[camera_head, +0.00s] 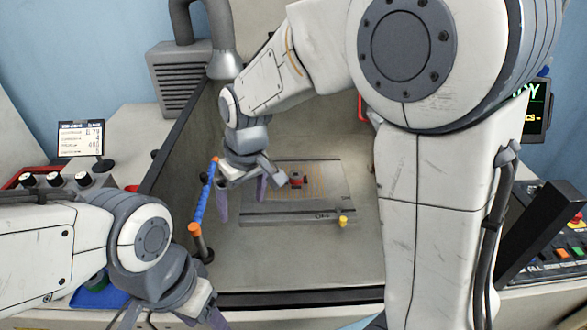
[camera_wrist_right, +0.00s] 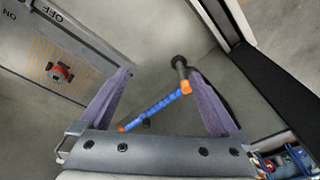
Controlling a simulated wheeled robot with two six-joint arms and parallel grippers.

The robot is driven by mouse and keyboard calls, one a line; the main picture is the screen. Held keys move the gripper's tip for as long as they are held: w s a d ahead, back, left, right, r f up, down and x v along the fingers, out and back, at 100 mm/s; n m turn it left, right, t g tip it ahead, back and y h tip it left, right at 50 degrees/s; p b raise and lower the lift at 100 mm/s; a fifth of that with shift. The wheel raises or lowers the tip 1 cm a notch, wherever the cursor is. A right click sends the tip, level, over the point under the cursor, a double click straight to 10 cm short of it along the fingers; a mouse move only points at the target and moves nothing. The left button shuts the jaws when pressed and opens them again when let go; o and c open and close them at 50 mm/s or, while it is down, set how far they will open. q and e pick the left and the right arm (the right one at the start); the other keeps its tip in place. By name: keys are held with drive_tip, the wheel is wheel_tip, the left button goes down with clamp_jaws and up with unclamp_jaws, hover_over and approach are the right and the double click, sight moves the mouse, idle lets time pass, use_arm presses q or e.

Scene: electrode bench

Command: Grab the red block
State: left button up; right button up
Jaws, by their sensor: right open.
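The red block (camera_head: 298,180) is small, with dark parts on it. It sits on the orange-lined area of a grey plate (camera_head: 262,215) inside the bench. In the right wrist view the red block (camera_wrist_right: 62,72) lies at the upper left, outside the jaws. My right gripper (camera_head: 242,203) is open and empty, left of the block and apart from it. Its two purple fingers also show spread apart in the right wrist view (camera_wrist_right: 160,76). My left gripper (camera_head: 172,318) is at the bottom edge, with fingers spread and tips cut off.
A blue segmented hose (camera_head: 205,200) with orange ends stands close left of my right gripper; it also shows between the fingers in the wrist view (camera_wrist_right: 158,108). A yellow knob (camera_head: 343,221) is at the plate's front right. A dark front rail (camera_head: 300,299) bounds the bench.

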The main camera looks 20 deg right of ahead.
drive_tip(key=w+d+f+m+t, duration=0.1)
drive_tip(key=w+d+f, duration=0.1)
drive_tip(key=w+d, duration=0.35)
drive_tip(key=w+d+f+m, duration=0.1)
drive_tip(key=w+d, duration=0.2)
drive_tip(key=w, duration=0.5)
drive_tip(key=m+t+h, duration=0.1)
approach(296, 174)
drive_tip(key=p+x, duration=0.1)
drive_tip(key=x, duration=0.2)
drive_tip(key=shift+d+p, duration=0.1)
drive_tip(key=shift+p, duration=0.2)
drive_tip(key=p+x, duration=0.2)
drive_tip(key=x, duration=0.2)
drive_tip(key=shift+f, duration=0.35)
drive_tip(key=shift+w+f, duration=0.2)
drive_tip(key=shift+f, duration=0.35)
drive_tip(key=shift+r, duration=0.1)
clamp_jaws()
